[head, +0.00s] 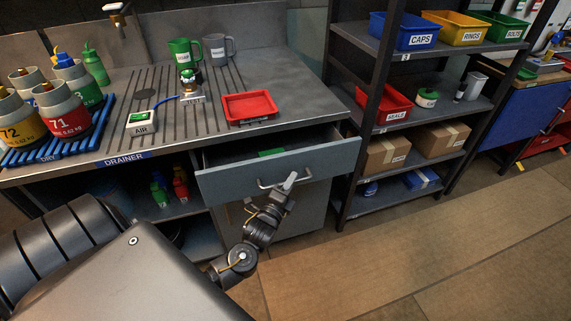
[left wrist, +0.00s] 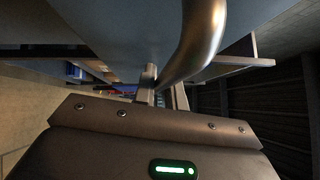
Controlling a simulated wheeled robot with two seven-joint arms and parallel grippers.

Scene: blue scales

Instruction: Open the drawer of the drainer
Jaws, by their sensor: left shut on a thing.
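The drainer (head: 300,95) is a grey metal bench with a ribbed top and a "DRAINER" label on its front edge. Its drawer (head: 235,183) is pulled partly out under the top, with a green item (head: 271,152) inside. The drawer's metal bar handle (head: 268,186) is on the front. My left gripper (head: 288,181) is at the right end of this handle, shut on it. In the left wrist view the curved handle (left wrist: 199,40) looms close, with the gripper fingers (left wrist: 160,88) at it. My right gripper is in neither view.
A red tray (head: 249,121), an AIR box (head: 142,122), mugs and several labelled bottles on a blue rack (head: 60,150) stand on top. A dark shelf unit (head: 345,200) with bins and cartons stands close to the right. The floor (head: 400,250) in front is clear.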

